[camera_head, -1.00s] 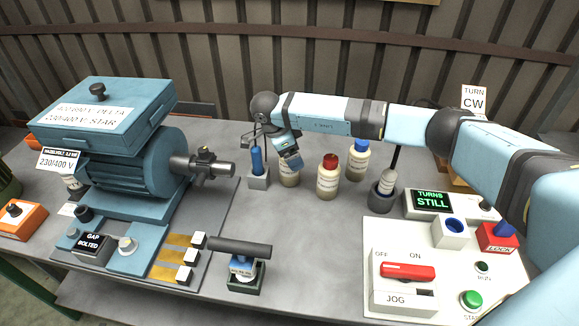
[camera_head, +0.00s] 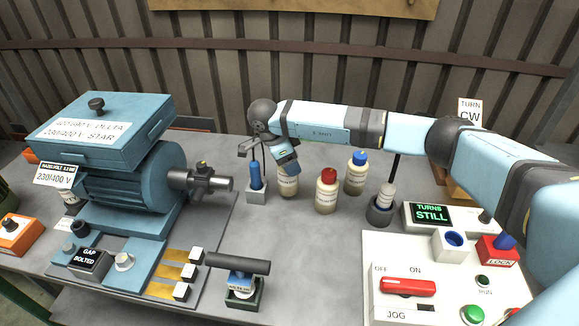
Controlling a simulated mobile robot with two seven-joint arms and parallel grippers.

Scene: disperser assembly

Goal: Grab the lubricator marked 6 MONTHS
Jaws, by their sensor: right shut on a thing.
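Three cream lubricator bottles stand in the middle of the bench. One has a red cap (camera_head: 326,191), one has a blue cap (camera_head: 356,173), and the leftmost bottle (camera_head: 288,184) has its top hidden by my right gripper. Their labels are too small to read, so I cannot tell which is marked 6 MONTHS. My right gripper (camera_head: 289,166) reaches down over the leftmost bottle and is shut on its top. That bottle looks upright at bench level; I cannot tell whether it touches the bench. My left gripper is not in view.
A blue-handled tool in a grey block (camera_head: 256,195) stands close left of the held bottle. A blue motor (camera_head: 130,175) fills the left side. A dark cup (camera_head: 379,215) and a white control panel (camera_head: 376,250) are at right. Bench in front of the bottles is clear.

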